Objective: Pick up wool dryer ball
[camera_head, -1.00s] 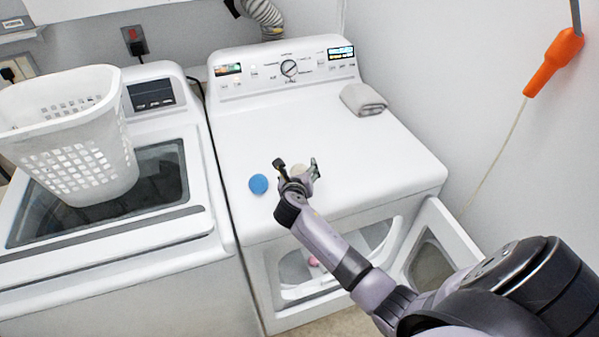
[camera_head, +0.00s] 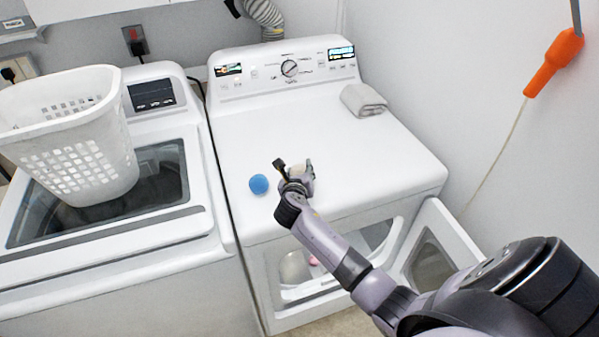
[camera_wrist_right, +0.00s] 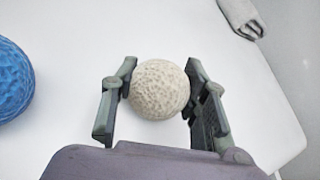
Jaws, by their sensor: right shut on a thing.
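A cream, rough-textured wool dryer ball (camera_wrist_right: 159,90) sits between the fingers of my right gripper (camera_wrist_right: 160,92) in the right wrist view. The right gripper is shut on it, with a finger on each side. In the head view the right gripper (camera_head: 295,169) is over the front part of the dryer top, and the ball (camera_head: 298,171) is mostly hidden behind the fingers. I cannot tell whether the ball is clear of the surface. My left gripper is in neither view.
A blue textured ball (camera_head: 259,184) rests left of the gripper on the white dryer (camera_head: 330,135). A folded grey towel (camera_head: 363,99) lies at the back right. A white basket (camera_head: 75,160) stands on the washer at left. The dryer door (camera_head: 436,250) hangs open.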

